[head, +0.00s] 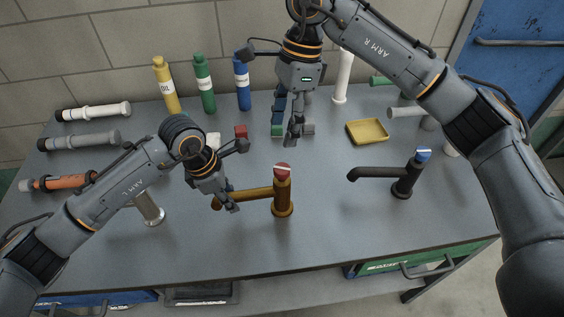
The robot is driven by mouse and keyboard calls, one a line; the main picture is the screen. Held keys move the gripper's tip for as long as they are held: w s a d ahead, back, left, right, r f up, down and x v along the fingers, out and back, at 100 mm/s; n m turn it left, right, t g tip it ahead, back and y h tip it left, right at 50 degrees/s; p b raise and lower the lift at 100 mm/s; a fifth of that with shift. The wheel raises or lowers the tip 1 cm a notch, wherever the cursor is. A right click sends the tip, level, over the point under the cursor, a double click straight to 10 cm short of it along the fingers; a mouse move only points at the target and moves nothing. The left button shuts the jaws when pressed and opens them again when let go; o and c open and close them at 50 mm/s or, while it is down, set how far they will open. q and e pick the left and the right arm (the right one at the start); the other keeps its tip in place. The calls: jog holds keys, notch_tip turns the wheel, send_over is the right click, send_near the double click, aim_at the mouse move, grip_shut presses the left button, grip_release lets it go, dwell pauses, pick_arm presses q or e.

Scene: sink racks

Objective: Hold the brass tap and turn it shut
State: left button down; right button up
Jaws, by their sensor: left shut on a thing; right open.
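The brass tap (283,197) stands upright near the middle front of the grey table, with a red top (283,169) bearing a pale stripe. Its spout (250,194) points left. My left gripper (223,205) is shut on the spout near its outer end, and its fingers hide part of it. My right gripper (294,133) is open, pointing down behind the brass tap, above the back middle of the table. It is apart from the tap's red top.
A black tap (405,181) with a blue top stands to the right. A yellow tray (367,131), yellow (166,87), green (204,86) and blue (242,84) bottles stand toward the back. A metal cylinder (150,209) is at left. The front middle table is clear.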

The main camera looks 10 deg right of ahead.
aim_at(283, 168)
pick_arm(q)
jog(key=shift+d, duration=0.1)
pick_arm(e)
jog(key=f+n, duration=0.1)
jog(key=f, duration=0.2)
jog(key=f+t+h, duration=0.1)
jog(key=f, duration=0.3)
jog(key=s+f+n+h, duration=0.1)
jog(key=f, duration=0.2)
jog(key=shift+a+f+n, duration=0.25)
jog(key=shift+f+n, duration=0.05)
jog(key=shift+f, duration=0.05)
jog(key=c, duration=1.2)
jog(key=shift+o, duration=0.2)
